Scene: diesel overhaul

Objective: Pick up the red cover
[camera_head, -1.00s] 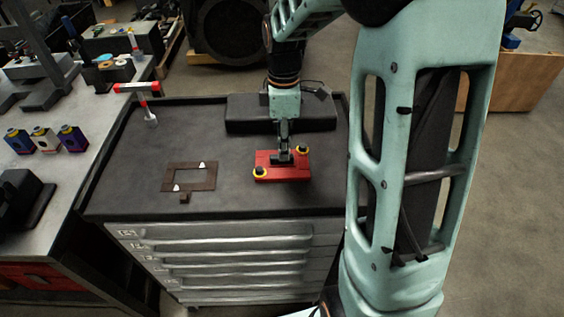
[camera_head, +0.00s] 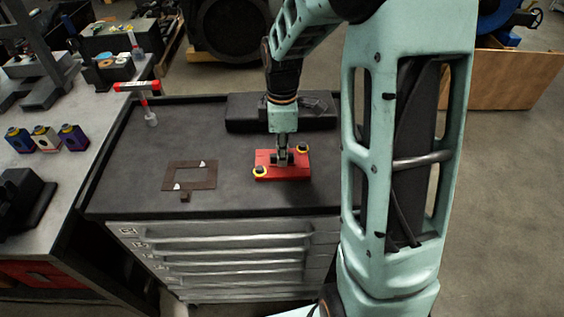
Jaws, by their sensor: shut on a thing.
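The red cover (camera_head: 292,173) is a flat red block with two yellow-ringed dark knobs, one at its front left and one at its back right. It is at the right part of the black cabinet top (camera_head: 230,200). My gripper (camera_head: 283,158) points down from above and is shut on a dark raised part at the middle of the red cover. The fingers hide part of the cover's middle. I cannot tell whether the cover touches the cabinet top or is slightly above it.
A brown frame-shaped plate (camera_head: 208,184) with white pointed bits lies left of the cover. A black box (camera_head: 240,113) stands behind my gripper. A red-topped stand (camera_head: 150,116) is at the back left. Three small bottles (camera_head: 45,140) sit on the left bench.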

